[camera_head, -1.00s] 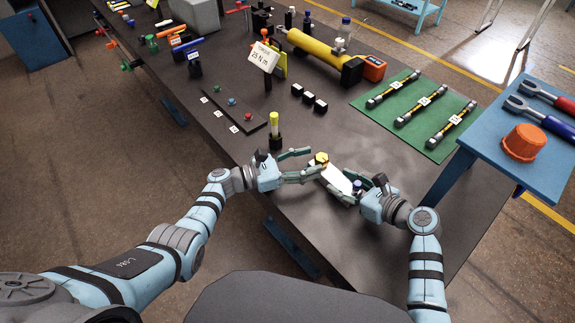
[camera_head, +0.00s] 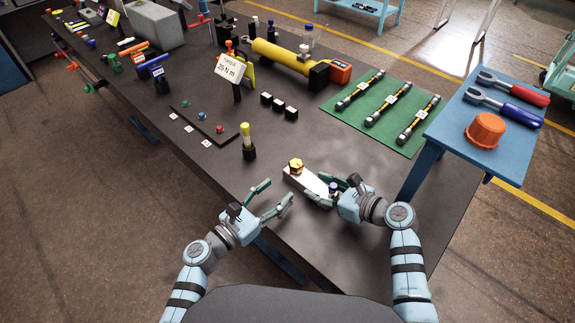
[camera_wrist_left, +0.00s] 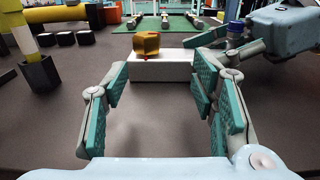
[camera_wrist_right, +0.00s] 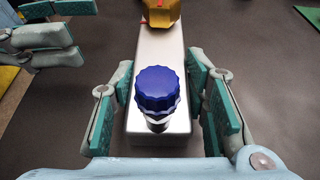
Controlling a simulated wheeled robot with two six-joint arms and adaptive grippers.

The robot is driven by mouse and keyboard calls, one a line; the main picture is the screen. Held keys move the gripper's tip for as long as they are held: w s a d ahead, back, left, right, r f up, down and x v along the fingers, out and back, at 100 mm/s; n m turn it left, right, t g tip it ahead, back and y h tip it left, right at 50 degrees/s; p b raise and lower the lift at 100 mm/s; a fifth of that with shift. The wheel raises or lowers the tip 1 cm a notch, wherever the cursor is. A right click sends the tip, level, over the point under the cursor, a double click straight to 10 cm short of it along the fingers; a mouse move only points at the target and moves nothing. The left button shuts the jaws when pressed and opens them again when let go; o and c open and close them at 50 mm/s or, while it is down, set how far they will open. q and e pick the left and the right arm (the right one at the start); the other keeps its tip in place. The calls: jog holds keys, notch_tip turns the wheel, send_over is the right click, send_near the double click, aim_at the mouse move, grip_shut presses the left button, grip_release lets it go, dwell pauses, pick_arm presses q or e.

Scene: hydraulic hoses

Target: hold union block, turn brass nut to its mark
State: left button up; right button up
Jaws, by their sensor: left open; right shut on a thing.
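The pale metal union block (camera_head: 312,183) lies near the table's front edge. The brass nut (camera_head: 296,166) sits on its far left end, and a blue knurled cap (camera_wrist_right: 157,88) on its near end. My right gripper (camera_head: 322,192) is shut on the block, with a finger on each side of the blue-capped end. My left gripper (camera_head: 277,196) is open and empty, left of the block and apart from the nut. In the left wrist view the nut (camera_wrist_left: 146,43) stands ahead, beyond the open fingers. A small red mark (camera_wrist_left: 146,58) shows below it; its alignment is unclear.
A black stand with a yellow-topped post (camera_head: 247,140) is behind my left gripper. A torque sign (camera_head: 231,66) reads 25 N m. A green mat (camera_head: 385,140) holds several hoses. A blue side table (camera_head: 500,155) carries wrenches and an orange cap. The table right of the block is clear.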

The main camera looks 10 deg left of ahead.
aim_at(296, 163)
pick_arm(q)
jog(key=shift+s+a+r+n+t+y, duration=0.15)
jog(key=shift+s+r+n+t+y, duration=0.3)
jog(key=shift+r+n+t+y, duration=0.25)
jog(key=shift+w+r+y, duration=0.1)
jog(key=shift+w+y, duration=0.1)
jog(key=shift+y, duration=0.2)
jog(key=x, duration=1.1)
jog(key=shift+w, duration=0.25)
jog(key=shift+a, duration=0.1)
jog(key=c, duration=1.2)
jog(key=shift+o, duration=0.2)
jog(key=shift+h, duration=0.5)
jog(key=shift+m+g+h, duration=2.7)
jog(key=shift+g+h, duration=0.2)
